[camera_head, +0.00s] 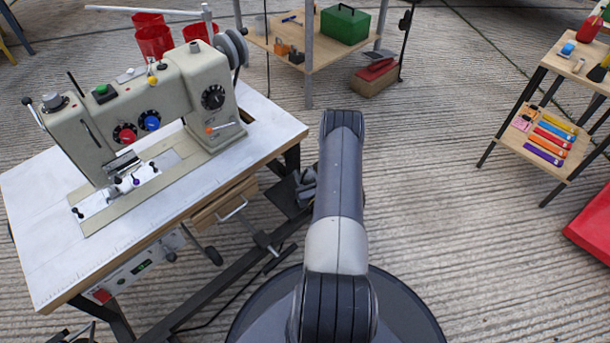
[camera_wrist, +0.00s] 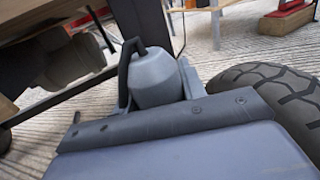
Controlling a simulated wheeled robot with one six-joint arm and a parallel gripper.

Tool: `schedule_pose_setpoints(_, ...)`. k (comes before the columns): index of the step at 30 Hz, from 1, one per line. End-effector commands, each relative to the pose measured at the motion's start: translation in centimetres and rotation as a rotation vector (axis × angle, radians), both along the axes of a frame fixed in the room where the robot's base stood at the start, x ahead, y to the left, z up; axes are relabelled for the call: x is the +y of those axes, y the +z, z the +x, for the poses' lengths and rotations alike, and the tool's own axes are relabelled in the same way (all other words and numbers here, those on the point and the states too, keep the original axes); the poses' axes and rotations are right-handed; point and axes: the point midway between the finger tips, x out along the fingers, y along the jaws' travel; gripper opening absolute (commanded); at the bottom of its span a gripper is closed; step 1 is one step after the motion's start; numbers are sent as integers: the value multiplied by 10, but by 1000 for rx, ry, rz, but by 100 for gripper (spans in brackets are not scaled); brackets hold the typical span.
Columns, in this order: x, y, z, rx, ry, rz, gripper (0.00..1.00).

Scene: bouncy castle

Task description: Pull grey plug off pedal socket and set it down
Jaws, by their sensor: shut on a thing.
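The grey plug (camera_wrist: 155,80), a rounded tapered body with a black cable looping from its upper left, sits just in front of my wrist in the wrist view. My gripper (camera_wrist: 158,92) is shut on it, with light grey finger parts on both sides. In the head view my gripper (camera_head: 305,183) shows partly, low beside the sewing table's right end, and my arm hides much of it. The pedal socket cannot be made out in either view, so I cannot tell whether the plug touches it.
The sewing machine (camera_head: 150,105) stands on a white-topped table (camera_head: 275,125) at left, with dark frame bars and a motor housing (camera_wrist: 70,60) below. A shelf with a green box (camera_head: 345,24) stands behind. Open ribbed floor (camera_head: 430,160) lies to the right.

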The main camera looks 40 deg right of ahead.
Motion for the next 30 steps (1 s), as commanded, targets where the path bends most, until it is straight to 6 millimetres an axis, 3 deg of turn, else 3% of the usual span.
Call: schedule_pose_setpoints(30,0,31,0,-1,0,0,14)
